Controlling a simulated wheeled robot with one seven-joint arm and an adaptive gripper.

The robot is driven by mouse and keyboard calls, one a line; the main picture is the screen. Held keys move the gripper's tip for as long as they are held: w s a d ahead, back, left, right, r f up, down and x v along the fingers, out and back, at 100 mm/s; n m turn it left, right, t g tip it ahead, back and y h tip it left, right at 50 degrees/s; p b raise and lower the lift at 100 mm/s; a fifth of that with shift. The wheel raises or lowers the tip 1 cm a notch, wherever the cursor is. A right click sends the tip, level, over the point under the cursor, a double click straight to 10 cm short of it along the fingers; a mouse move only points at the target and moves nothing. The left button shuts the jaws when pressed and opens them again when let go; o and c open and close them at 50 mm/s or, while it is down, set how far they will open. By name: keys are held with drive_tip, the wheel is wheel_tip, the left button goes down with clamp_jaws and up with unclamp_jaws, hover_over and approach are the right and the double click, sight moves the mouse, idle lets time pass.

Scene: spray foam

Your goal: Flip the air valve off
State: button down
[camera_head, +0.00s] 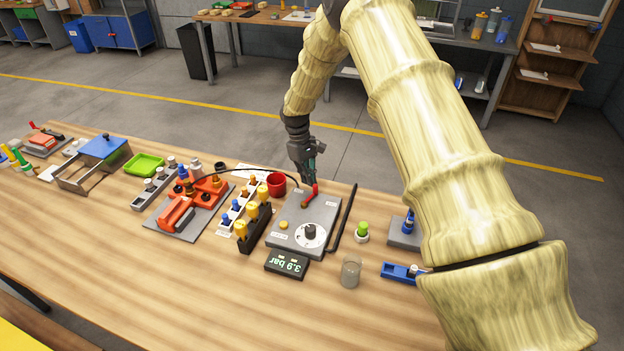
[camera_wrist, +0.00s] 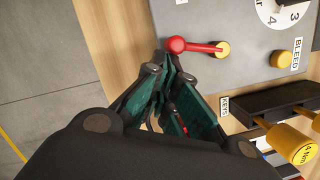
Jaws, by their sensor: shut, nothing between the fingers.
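The air valve is a red lever (camera_head: 311,195) at the far edge of a grey panel (camera_head: 327,212). In the wrist view the red lever (camera_wrist: 198,47) runs from a round red end at left to a yellow pivot (camera_wrist: 222,50). My gripper (camera_head: 309,178) points down just beyond the lever's far end. In the wrist view my gripper's fingertips (camera_wrist: 167,68) meet, shut and empty, close beside the lever's round red end. I cannot tell whether they touch it. A display (camera_head: 287,264) in front of the panel reads 3.9 bar.
The panel also bears a white dial (camera_head: 310,234) and a yellow BLEED button (camera_head: 284,225). A black rack with yellow-handled keys (camera_head: 253,228) and a red cup (camera_head: 277,185) stand to its left. A black bar (camera_head: 342,217) lies to its right. The front of the table is clear.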

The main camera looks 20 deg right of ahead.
drive_tip(key=shift+s+d+m, duration=0.15)
drive_tip(key=shift+s+m, duration=0.2)
drive_tip(key=shift+m, duration=0.55)
drive_tip(key=d+m, duration=0.1)
drive_tip(key=s+d+m+y, duration=0.1)
drive_tip(key=shift+s+m+b, duration=0.25)
drive_tip(key=shift+m+b, duration=0.05)
drive_tip(key=shift+b, duration=0.1)
drive_tip(key=shift+s+d+m, duration=0.15)
drive_tip(key=shift+s+m, duration=0.15)
drive_tip(key=shift+m, duration=0.2)
drive_tip(key=shift+s+d+r+m+y, duration=0.1)
drive_tip(key=shift+s+m+y, duration=0.2)
drive_tip(key=shift+s+m, duration=0.45)
drive_tip(key=s+m, duration=0.1)
drive_tip(key=m, duration=0.1)
drive_tip(key=s+m, duration=0.1)
drive_tip(key=m, duration=0.1)
drive_tip(key=shift+s+d+y, duration=0.1)
drive_tip(key=shift+d+y, duration=0.3)
drive_tip(key=shift+s+a+m+t+y, duration=0.15)
drive_tip(key=shift+s+m+t, duration=0.1)
drive_tip(key=shift+s+m, duration=0.55)
drive_tip(key=shift+s+m+t+y, duration=0.2)
drive_tip(key=shift+s+m, duration=0.3)
drive_tip(key=shift+m, duration=0.55)
drive_tip(key=shift+r, duration=0.1)
drive_tip(key=p+v, duration=0.6)
drive_tip(key=v, duration=0.3)
drive_tip(key=shift+r+p, duration=0.35)
